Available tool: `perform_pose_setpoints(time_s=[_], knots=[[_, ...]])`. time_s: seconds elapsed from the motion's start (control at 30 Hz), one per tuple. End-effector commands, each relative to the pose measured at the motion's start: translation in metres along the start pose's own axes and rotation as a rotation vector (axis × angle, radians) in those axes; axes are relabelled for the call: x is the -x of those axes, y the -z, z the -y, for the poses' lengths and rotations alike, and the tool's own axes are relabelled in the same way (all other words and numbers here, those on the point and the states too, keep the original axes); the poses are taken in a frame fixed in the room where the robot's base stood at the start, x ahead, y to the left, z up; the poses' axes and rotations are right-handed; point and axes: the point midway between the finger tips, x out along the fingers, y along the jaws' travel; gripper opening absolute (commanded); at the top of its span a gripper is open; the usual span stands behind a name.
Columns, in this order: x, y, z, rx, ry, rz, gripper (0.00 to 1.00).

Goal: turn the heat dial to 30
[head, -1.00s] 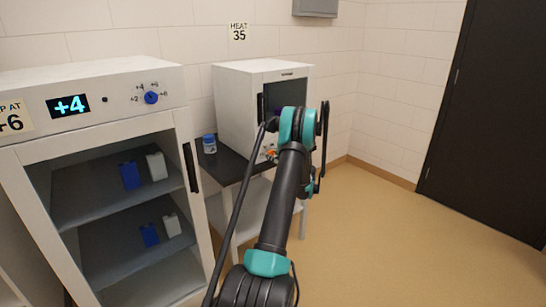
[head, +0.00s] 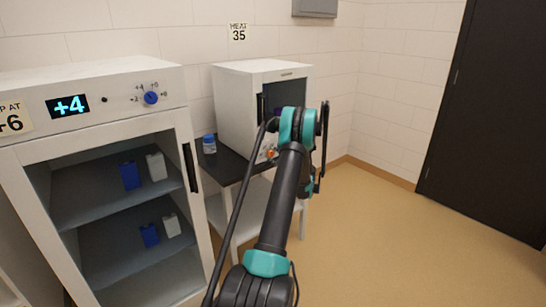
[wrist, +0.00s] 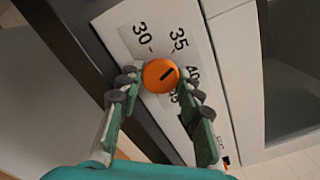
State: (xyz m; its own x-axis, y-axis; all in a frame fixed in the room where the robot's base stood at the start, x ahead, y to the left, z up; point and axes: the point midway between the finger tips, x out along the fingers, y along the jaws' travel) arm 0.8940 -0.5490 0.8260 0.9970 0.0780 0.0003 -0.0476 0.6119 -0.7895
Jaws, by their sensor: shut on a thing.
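The orange heat dial (wrist: 160,76) sits on a white scale plate (wrist: 125,28) on the front of the white cabinet (head: 240,115). Its black mark points to the upper right in the wrist view, roughly between 35 and 40. The 30 (wrist: 141,33) is up and left of the dial, and the 35 (wrist: 179,40) is up and right. My gripper (wrist: 160,90) has a finger on each side of the dial and is shut on it. In the head view my arm hides much of the cabinet front; a bit of orange (head: 270,154) shows beside it.
A wall sign (head: 238,32) reads HEAT 35. A fridge with a +4 display (head: 68,106) and blue dial stands at left. A blue-and-white jar (head: 209,144) is on the dark tabletop left of the cabinet. The floor at right is clear.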

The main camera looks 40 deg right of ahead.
Motion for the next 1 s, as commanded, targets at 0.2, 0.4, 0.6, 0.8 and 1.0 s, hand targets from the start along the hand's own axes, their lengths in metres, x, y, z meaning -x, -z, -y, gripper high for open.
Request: perform_pose_setpoints(time_s=[0.2, 0.4, 0.6, 0.8, 1.0], knots=[[0.0002, -0.0002, -0.0003, 0.206, -0.002, 0.001, 0.06], [0.0002, -0.0003, -0.0001, 0.396, -0.002, 0.001, 0.06], [0.0002, -0.0005, 0.0002, 0.586, -0.002, 0.001, 0.06], [0.0002, -0.0008, 0.0003, 0.774, -0.002, 0.001, 0.06], [0.0002, -0.001, 0.0004, 0.943, -0.002, 0.002, 0.06]])
